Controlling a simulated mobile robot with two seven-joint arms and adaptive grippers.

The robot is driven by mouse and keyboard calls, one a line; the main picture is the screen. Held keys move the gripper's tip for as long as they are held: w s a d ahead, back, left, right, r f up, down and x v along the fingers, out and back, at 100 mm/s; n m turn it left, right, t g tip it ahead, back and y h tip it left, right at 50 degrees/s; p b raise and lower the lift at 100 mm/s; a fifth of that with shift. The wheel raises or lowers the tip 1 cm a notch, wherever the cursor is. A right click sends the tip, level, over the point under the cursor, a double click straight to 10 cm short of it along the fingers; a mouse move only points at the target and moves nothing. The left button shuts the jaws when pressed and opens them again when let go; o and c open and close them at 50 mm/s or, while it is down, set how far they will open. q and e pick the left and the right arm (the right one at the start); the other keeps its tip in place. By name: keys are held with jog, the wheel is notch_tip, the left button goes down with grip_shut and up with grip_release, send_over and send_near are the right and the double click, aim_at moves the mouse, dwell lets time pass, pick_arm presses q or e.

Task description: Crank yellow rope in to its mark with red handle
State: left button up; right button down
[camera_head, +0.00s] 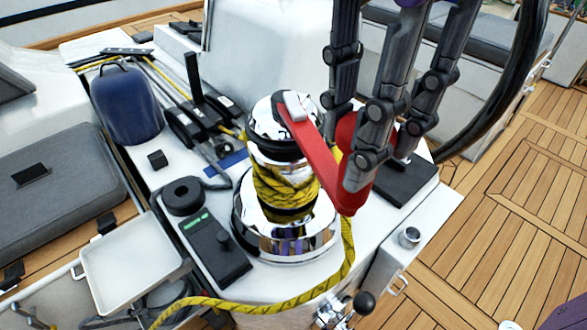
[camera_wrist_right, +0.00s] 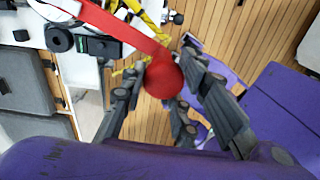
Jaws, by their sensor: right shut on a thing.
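The chrome winch (camera_head: 290,228) stands on the white cockpit console. Several turns of the yellow rope (camera_head: 283,186) wrap its drum, and the rope's tail hangs down the front and runs off to the lower left. The red handle (camera_head: 316,146) sits on top of the winch and points toward the lower right. My right gripper (camera_head: 362,150) comes down from above with its fingers around the handle's red grip. In the right wrist view the round red end of the handle (camera_wrist_right: 164,78) lies between the fingers. The rope's mark cannot be made out. My left gripper is not in view.
A dark blue bag (camera_head: 126,105), black rope clutches (camera_head: 200,120) and a black control box (camera_head: 215,250) stand left of the winch. A white tray (camera_head: 130,262) is at lower left. Teak deck (camera_head: 510,210) is open on the right.

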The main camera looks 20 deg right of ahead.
jog(key=shift+a+r+b, duration=0.1)
jog(key=shift+a+b, duration=0.3)
jog(key=shift+b, duration=0.05)
jog(key=shift+d, duration=0.45)
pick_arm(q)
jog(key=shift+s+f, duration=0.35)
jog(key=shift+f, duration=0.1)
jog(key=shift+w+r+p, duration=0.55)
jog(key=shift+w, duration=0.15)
pick_arm(e)
jog(key=d+n, duration=0.1)
jog(key=d, duration=0.1)
jog(key=d+n, duration=0.1)
jog(key=d, duration=0.1)
jog(key=shift+w+n, duration=0.2)
jog(key=shift+n, duration=0.1)
